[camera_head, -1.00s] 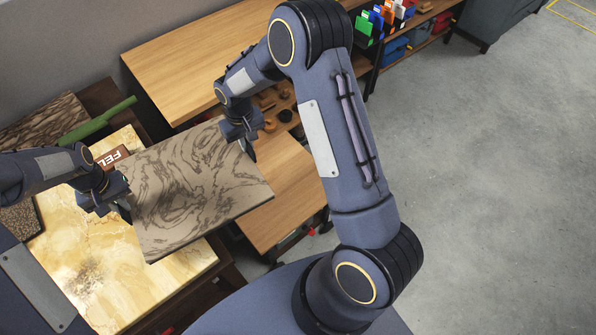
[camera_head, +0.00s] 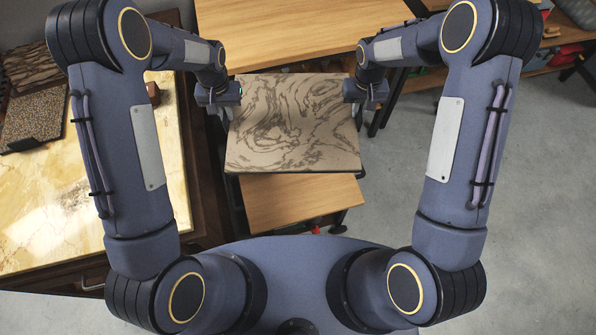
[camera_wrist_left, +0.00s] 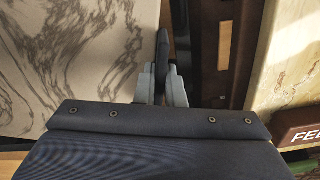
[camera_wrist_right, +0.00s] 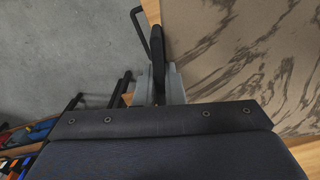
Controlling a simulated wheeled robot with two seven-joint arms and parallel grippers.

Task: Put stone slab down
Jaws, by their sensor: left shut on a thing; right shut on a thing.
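The stone slab (camera_head: 292,125) is a beige square with dark swirling veins. It is held roughly level between my two grippers, above a lower wooden surface. My left gripper (camera_head: 229,112) is shut on the slab's left edge; in the left wrist view the slab (camera_wrist_left: 75,60) lies to the left of the fingers. My right gripper (camera_head: 359,105) is shut on its right edge; in the right wrist view the slab (camera_wrist_right: 245,50) lies to the right of the fingers. The fingertips are partly hidden at the edges.
A marble-topped bench (camera_head: 60,215) stands at left with dark stone samples (camera_head: 35,115) on it. A wooden table (camera_head: 275,35) lies beyond the slab, and a lower wooden board (camera_head: 300,200) shows beneath it. Open grey floor (camera_head: 545,200) is at right.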

